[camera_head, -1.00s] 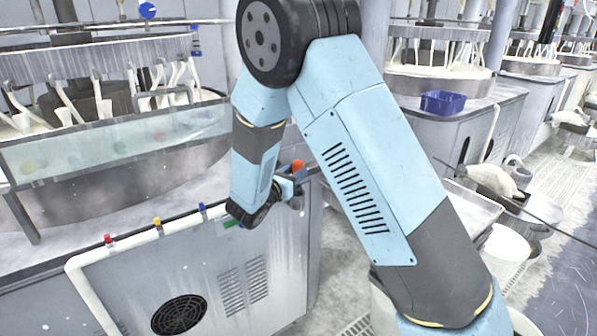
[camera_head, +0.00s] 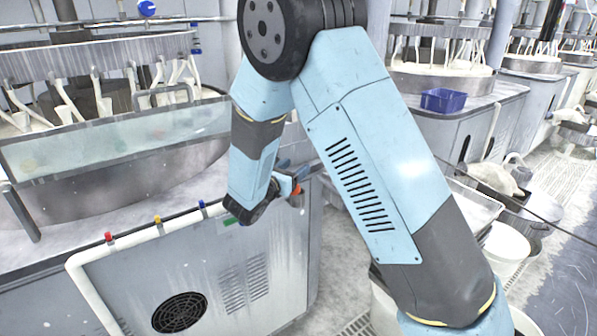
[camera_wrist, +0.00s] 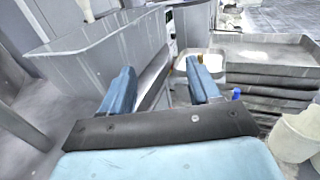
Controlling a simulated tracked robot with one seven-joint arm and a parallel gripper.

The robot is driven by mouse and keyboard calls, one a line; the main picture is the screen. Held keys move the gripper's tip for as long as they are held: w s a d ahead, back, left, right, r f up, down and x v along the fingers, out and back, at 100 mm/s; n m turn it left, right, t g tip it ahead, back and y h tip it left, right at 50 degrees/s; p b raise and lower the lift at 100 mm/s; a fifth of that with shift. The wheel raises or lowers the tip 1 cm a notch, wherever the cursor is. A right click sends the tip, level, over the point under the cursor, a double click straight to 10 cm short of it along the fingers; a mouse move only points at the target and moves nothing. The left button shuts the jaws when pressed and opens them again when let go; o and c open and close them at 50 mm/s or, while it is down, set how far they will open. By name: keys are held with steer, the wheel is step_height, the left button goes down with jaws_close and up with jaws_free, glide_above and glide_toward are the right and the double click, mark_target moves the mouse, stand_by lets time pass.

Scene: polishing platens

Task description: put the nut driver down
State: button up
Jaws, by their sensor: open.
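My gripper (camera_head: 293,184) is low beside the right end of the grey machine cabinet, partly hidden by my own wrist. In the wrist view its two blue fingers (camera_wrist: 160,70) stand apart with nothing clearly between them. A small orange-red piece (camera_head: 297,189), possibly the nut driver's handle, shows right at the fingers in the head view. I cannot tell whether it touches them or what it rests on. I cannot make out the nut driver in the wrist view.
The cabinet (camera_head: 225,275) has a white pipe with red, yellow and blue fittings along its top. A blue bin (camera_head: 443,100) sits on the machine behind. The wrist view shows a grey tub (camera_wrist: 95,45), a shallow tray (camera_wrist: 265,50) and a white bucket (camera_wrist: 295,135).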

steer(key=v, duration=1.1)
steer(key=shift+s, duration=0.1)
stand_by(0.4)
